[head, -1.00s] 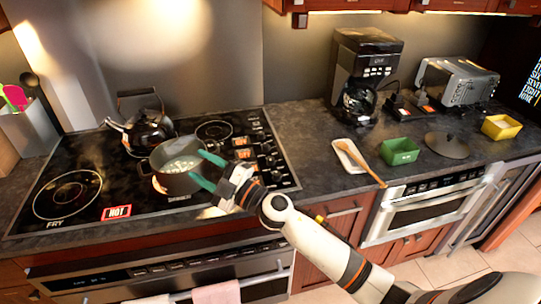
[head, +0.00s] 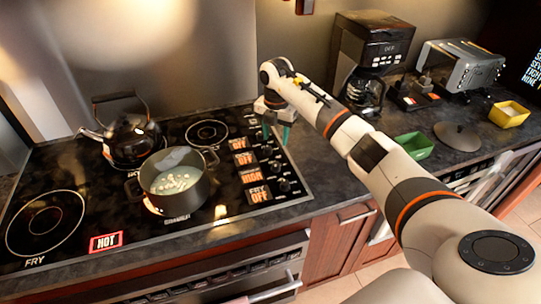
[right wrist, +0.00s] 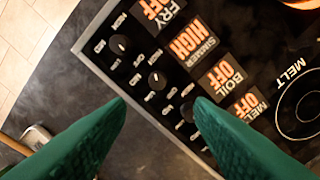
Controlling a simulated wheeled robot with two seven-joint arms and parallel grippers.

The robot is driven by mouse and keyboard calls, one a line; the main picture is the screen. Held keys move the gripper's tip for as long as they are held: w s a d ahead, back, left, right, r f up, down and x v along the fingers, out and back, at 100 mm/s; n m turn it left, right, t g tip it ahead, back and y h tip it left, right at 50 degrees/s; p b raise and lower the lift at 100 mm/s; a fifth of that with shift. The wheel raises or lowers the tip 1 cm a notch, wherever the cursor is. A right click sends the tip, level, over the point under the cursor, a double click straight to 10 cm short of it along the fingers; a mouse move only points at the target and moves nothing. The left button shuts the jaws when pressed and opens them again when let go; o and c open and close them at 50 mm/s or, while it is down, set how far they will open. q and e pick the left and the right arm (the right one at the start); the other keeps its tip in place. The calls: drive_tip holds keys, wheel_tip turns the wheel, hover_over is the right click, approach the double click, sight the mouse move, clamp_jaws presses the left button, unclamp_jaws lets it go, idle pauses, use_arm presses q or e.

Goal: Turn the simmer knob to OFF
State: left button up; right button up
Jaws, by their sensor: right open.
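The simmer knob (head: 276,167) is a small black dial in the column of knobs along the stove's right edge. It also shows in the right wrist view (right wrist: 156,80), just beyond the fingertips. The simmer display (right wrist: 193,42) beside it reads HIGH in orange. The fry, boil and melt displays read OFF. My right gripper (head: 276,131) is open and empty, with its green fingers pointing down near the far end of the knob column. In the right wrist view, its fingers (right wrist: 160,105) spread to either side, and the right finger covers part of the panel. My left gripper is out of view.
A dark pot (head: 178,194) with white pieces in liquid stands on the simmer burner. A black kettle (head: 131,138) stands behind it. A HOT sign (head: 106,242) glows near the front. A coffee maker (head: 373,55) and green box (head: 416,146) are to the right.

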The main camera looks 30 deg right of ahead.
drive_tip(key=p, duration=0.1)
hover_over(276, 164)
drive_tip(key=f, duration=0.4)
drive_tip(key=shift+s+f, duration=0.25)
drive_tip(key=shift+s, duration=0.15)
drive_tip(key=f, duration=0.1)
drive_tip(key=f+p, duration=0.1)
drive_tip(key=f, duration=0.1)
drive_tip(key=shift+w+f, duration=0.25)
drive_tip(key=shift+w, duration=0.15)
wheel_tip(276, 164, down, 2)
drive_tip(key=shift+f, duration=0.35)
drive_tip(key=shift+c, duration=0.3)
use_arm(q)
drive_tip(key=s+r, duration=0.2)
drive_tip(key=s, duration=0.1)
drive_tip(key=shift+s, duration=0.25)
use_arm(e)
drive_tip(key=c, duration=0.9)
